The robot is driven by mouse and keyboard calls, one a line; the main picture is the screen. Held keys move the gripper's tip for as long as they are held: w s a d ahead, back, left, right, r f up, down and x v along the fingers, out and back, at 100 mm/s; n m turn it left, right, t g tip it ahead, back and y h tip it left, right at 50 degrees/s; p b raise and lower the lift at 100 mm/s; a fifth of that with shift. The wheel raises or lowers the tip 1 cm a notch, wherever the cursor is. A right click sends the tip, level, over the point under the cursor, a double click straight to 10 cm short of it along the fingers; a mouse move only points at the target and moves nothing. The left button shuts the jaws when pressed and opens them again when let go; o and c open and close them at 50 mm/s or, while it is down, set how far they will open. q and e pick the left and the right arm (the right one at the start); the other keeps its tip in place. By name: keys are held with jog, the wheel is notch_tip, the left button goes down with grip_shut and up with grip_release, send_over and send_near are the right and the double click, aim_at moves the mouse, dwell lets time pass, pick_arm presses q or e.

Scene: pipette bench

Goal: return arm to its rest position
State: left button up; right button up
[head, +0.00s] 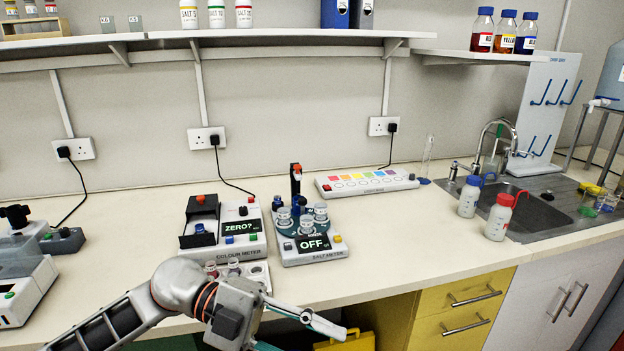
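My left arm comes in from the lower left, and its gripper (300,335) hangs at the front edge of the bench, low in the head view. Its two fingers stand apart, with nothing seen between them; the lower finger is partly cut off by the bottom of the picture. The wrist is in front of the colour meter's lower part. My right arm and gripper do not show.
The colour meter (243,227) reads "ZERO?" and has small pots in front. The salt meter (312,258) beside it reads "OFF". Two wash bottles (498,217) stand by the sink (545,212). The bench (430,240) is clear right of the salt meter.

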pick_arm(q)
jog(key=w+a+n+t+h, duration=0.2)
jog(key=w+n+t+h, duration=0.45)
jog(key=n+t, duration=0.65)
jog(key=w+a+f+n+t+y, duration=0.4)
jog(key=a+f+n+t+y, duration=0.1)
jog(key=f+n+t+y, duration=0.25)
jog(key=s+a+f+n+y, duration=0.25)
jog(key=a+f+y, duration=0.25)
jog(key=f, duration=0.4)
jog(key=s+a+f+n+y, duration=0.2)
jog(key=a+f+n+y, duration=0.25)
jog(key=f, duration=0.55)
jog(key=s+a+f+n+g+y, duration=0.1)
jog(key=s+a+f+g, duration=0.3)
jog(key=s+f, duration=0.6)
jog(key=shift+a+f+g+y, duration=0.35)
jog(key=shift+a+y, duration=0.1)
jog(key=shift+y, duration=0.1)
jog(key=shift+r+n, duration=0.1)
jog(key=shift+n, duration=0.15)
